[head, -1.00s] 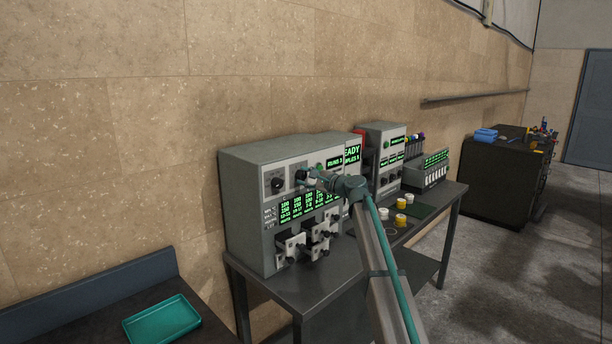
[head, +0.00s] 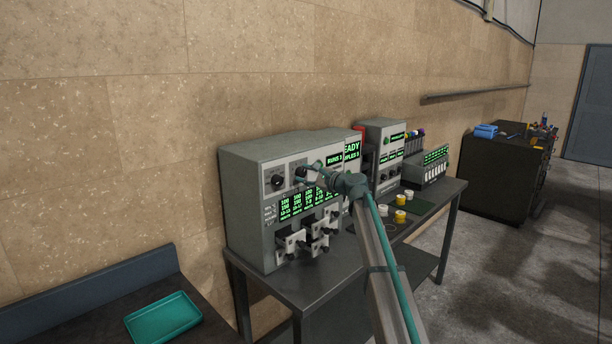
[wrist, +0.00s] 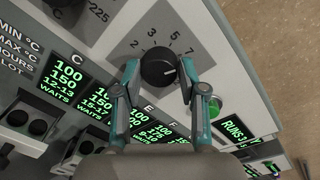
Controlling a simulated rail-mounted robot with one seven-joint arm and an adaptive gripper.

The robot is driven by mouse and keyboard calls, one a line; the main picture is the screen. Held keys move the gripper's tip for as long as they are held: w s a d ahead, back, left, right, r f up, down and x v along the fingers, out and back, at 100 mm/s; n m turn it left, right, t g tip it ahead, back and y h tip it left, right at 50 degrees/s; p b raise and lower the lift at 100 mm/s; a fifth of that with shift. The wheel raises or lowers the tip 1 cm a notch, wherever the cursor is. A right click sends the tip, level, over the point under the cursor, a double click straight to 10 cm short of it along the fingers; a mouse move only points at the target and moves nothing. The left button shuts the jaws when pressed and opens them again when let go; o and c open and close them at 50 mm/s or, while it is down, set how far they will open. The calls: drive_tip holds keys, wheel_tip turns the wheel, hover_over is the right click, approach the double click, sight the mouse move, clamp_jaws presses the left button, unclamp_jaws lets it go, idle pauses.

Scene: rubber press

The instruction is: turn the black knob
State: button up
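The black knob (wrist: 157,66) is round, with a white mark toward its right side, on a light panel with a printed number scale. My gripper (wrist: 158,72) has its two teal fingers on either side of the knob in the wrist view. A narrow gap seems to show between each finger and the knob's rim; contact is not clear. In the head view the gripper (head: 312,173) reaches the upper front of the grey machine (head: 247,215), and its fingers partly cover the knob (head: 300,172).
A second black knob (head: 277,181) sits left of it on the same panel. A green button (wrist: 214,106) is close to the right finger. Green displays (head: 305,203) and protruding clamps (head: 290,243) lie below. A teal tray (head: 163,318) rests on the near bench.

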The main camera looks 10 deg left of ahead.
drive_tip(key=shift+o, duration=1.3)
drive_tip(key=v, duration=1.2)
drive_tip(key=shift+f, duration=0.15)
idle(0.9)
